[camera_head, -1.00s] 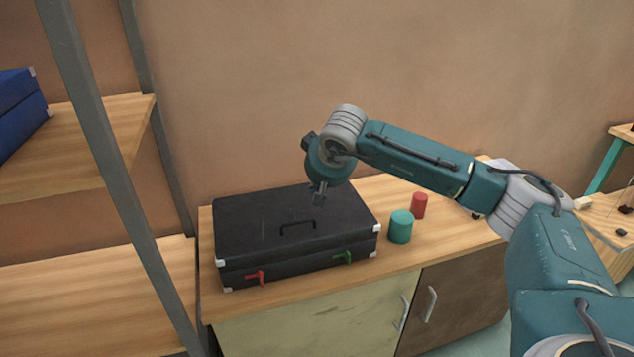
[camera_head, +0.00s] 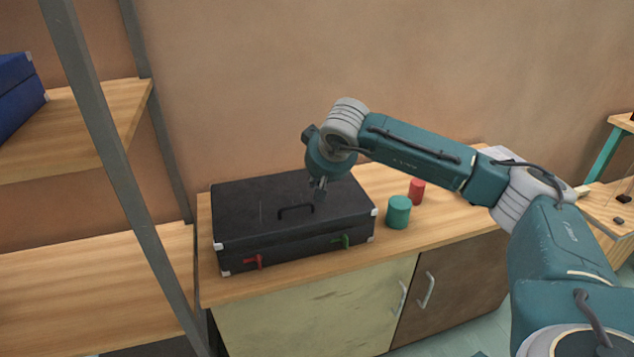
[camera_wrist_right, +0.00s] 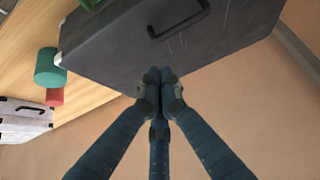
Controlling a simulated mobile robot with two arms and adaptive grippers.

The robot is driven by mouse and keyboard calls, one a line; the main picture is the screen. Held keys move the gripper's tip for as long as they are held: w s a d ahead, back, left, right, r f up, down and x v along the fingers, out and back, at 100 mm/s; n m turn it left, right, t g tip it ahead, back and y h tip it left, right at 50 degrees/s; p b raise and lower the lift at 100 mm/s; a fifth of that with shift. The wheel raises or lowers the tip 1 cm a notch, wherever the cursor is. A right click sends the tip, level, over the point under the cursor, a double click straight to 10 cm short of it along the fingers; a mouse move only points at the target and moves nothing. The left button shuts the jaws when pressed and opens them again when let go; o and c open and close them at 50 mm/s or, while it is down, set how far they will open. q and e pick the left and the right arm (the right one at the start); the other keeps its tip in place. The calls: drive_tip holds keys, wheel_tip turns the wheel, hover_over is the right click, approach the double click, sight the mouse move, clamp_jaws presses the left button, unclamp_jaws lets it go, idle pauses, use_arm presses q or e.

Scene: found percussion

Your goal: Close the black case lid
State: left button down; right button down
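The black case (camera_head: 245,215) lies on the wooden cabinet top, its lid down and level with the body as far as the head view shows. My right gripper (camera_head: 319,196) is over the right part of the lid, pointing down. In the right wrist view the fingertips (camera_wrist_right: 160,75) are together with nothing between them, at the edge of the case lid (camera_wrist_right: 200,35). Whether they touch it is unclear. My left gripper is not in view.
A teal cylinder (camera_head: 398,212) and a red cylinder (camera_head: 417,191) stand on the cabinet top (camera_head: 440,218) right of the case. A grey shelf post (camera_head: 110,165) rises at the left. A blue case (camera_head: 18,95) sits on the upper shelf.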

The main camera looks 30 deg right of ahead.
drive_tip(key=v, duration=1.1)
